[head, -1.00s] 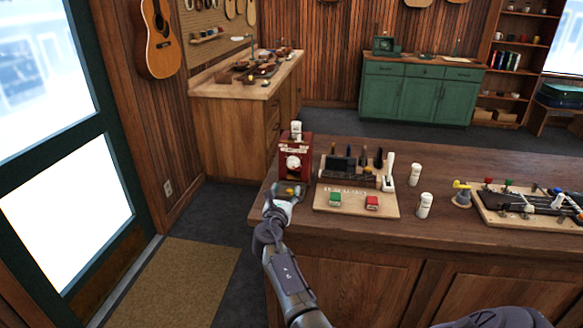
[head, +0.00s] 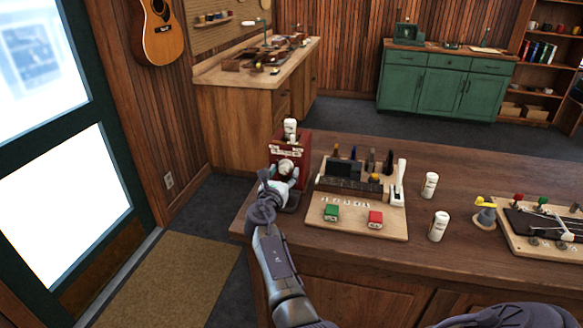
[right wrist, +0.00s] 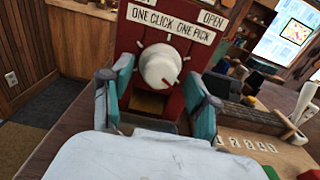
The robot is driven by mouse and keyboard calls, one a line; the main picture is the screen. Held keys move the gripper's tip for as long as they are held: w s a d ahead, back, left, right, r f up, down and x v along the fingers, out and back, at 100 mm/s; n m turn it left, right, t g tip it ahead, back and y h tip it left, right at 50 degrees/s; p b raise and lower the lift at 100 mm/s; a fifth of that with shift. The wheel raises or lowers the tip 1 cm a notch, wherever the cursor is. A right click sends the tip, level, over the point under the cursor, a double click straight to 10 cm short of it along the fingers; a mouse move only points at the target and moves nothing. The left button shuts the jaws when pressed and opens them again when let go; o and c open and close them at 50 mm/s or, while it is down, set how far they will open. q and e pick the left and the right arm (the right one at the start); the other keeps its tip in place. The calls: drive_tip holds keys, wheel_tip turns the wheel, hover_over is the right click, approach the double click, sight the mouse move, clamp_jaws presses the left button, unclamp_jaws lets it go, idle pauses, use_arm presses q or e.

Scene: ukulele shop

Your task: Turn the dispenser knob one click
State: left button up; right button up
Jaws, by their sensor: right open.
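The dispenser (head: 280,147) is a dark red box at the left end of the wooden counter. It also shows in the right wrist view (right wrist: 133,43), with the labels "ONE CLICK ONE PICK" and "OPEN". Its round white knob (right wrist: 160,66) carries a red mark at the lower right. In the head view the knob (head: 285,166) is partly behind my right gripper (head: 279,180). In the right wrist view that gripper (right wrist: 160,98) is open, its teal fingers left and right of the knob. I cannot tell whether they touch it. My left gripper is not in view.
A wooden board (head: 330,229) with a green and a red box lies right of the dispenser. A black tool holder (head: 345,183) stands behind it. White bottles (head: 430,185) and a guitar neck on a board (head: 550,222) are further right.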

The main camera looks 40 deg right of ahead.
drive_tip(key=shift+w+d, duration=0.25)
drive_tip(key=shift+s+a+r, duration=0.1)
drive_tip(key=shift+a+r, duration=0.05)
drive_tip(key=shift+a, duration=0.05)
clamp_jaws()
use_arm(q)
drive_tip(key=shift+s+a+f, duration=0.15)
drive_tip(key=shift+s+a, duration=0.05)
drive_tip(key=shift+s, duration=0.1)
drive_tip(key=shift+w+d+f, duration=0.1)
